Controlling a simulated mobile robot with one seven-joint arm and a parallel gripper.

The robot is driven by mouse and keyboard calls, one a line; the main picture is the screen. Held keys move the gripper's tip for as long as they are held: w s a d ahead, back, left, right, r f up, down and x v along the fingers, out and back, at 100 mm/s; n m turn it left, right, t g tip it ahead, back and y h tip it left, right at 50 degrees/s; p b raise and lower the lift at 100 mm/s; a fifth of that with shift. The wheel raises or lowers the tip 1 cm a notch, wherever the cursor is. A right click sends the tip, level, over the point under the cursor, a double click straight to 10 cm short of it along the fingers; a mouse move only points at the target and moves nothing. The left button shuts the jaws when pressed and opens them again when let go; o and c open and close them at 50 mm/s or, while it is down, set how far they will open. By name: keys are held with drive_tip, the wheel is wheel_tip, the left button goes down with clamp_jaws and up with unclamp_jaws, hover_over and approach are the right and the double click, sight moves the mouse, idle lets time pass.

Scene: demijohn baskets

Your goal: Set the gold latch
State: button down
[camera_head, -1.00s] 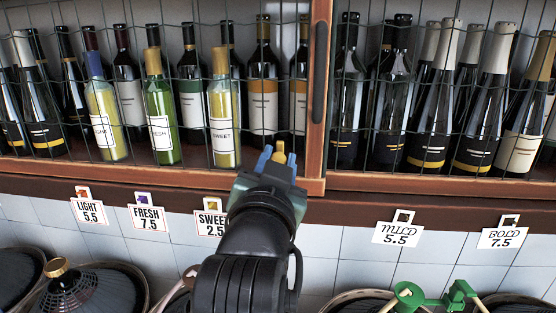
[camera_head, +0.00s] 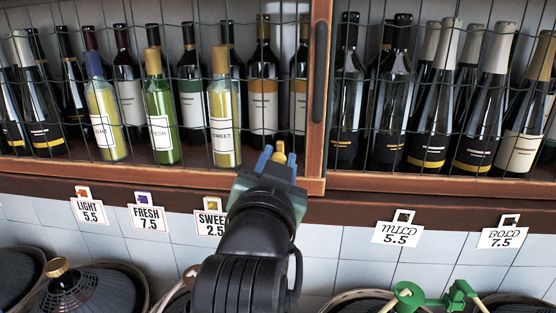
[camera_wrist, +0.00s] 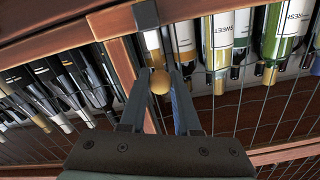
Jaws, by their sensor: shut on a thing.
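The gold latch (camera_head: 281,148) is a small gold knob at the lower edge of the wire-fronted wooden cabinet, just left of the wooden post. My gripper (camera_head: 277,158) has reached up to it from below and is shut on it, with its blue fingertips at either side. In the wrist view, the rounded gold end of the latch (camera_wrist: 160,83) shows between the two dark fingers. The rest of the latch is hidden by the fingers, so I cannot tell how it is turned.
Wire mesh covers shelves of wine bottles; a bottle labelled SWEET (camera_head: 224,115) stands left of my gripper. A wooden post (camera_head: 318,100) divides the cabinet. Price tags, including MILD (camera_head: 398,229), hang below. Demijohn baskets (camera_head: 90,293) and a green fitting (camera_head: 435,297) line the bottom.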

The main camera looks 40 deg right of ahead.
drive_tip(key=shift+d+f+b, duration=0.1)
drive_tip(key=shift+f+b, duration=1.15)
drive_tip(key=shift+f, duration=0.3)
drive_tip(key=c, duration=0.6)
unclamp_jaws()
